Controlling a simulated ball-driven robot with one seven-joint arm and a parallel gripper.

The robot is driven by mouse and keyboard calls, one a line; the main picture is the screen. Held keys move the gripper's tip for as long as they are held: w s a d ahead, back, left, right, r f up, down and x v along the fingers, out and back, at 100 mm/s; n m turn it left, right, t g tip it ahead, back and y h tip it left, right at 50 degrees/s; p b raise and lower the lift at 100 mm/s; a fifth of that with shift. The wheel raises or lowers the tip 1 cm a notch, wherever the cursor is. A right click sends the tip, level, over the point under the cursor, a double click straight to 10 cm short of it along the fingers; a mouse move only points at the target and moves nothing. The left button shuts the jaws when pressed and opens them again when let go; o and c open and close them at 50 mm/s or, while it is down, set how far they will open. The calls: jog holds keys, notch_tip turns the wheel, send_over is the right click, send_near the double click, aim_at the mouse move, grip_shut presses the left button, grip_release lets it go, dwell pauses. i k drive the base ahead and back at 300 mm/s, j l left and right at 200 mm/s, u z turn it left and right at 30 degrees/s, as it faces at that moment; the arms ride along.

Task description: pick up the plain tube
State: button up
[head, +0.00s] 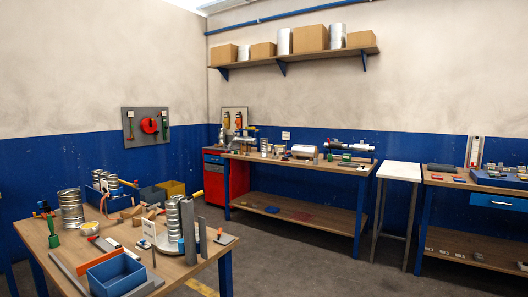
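My gripper is not in view. I cannot tell for sure which thing is the plain tube. On the near left table (150,270), a ribbed silver cylinder (70,208) stands at the left and a slimmer ribbed one (173,220) stands near the right end. A smooth grey upright piece (188,232) stands beside the slimmer one; whether it is a tube is unclear. On the back workbench (260,159), a smooth pale cylinder (305,151) lies near the middle. A long silver tube-like thing (350,146) lies further right.
A blue bin (117,275) is at the near table's front edge, among tools and parts. A red cabinet (213,180) and a white-topped stand (399,171) flank the back workbench. Bare floor (300,270) lies right of the near table.

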aim_at(264, 141)
jog(key=i+j+u, duration=0.55)
jog(key=u, duration=0.2)
jog(key=i+j+u, duration=0.1)
jog(key=i+u, duration=0.3)
jog(key=i+j+u, duration=0.15)
jog(key=i, duration=0.6)
jog(key=i+l+z, duration=0.1)
jog(key=i+z, duration=0.5)
jog(key=z, duration=0.25)
jog(key=i+z, duration=0.4)
jog(key=i+l+z, duration=0.2)
jog(key=i+z, duration=0.9)
jog(key=i, duration=1.95)
jog(key=i+u, duration=0.5)
jog(key=i+l+u, duration=0.1)
jog(key=i+u, duration=0.4)
jog(key=i+l+u, duration=0.45)
jog(key=i+j+u, duration=0.2)
jog(key=i+u, duration=1.05)
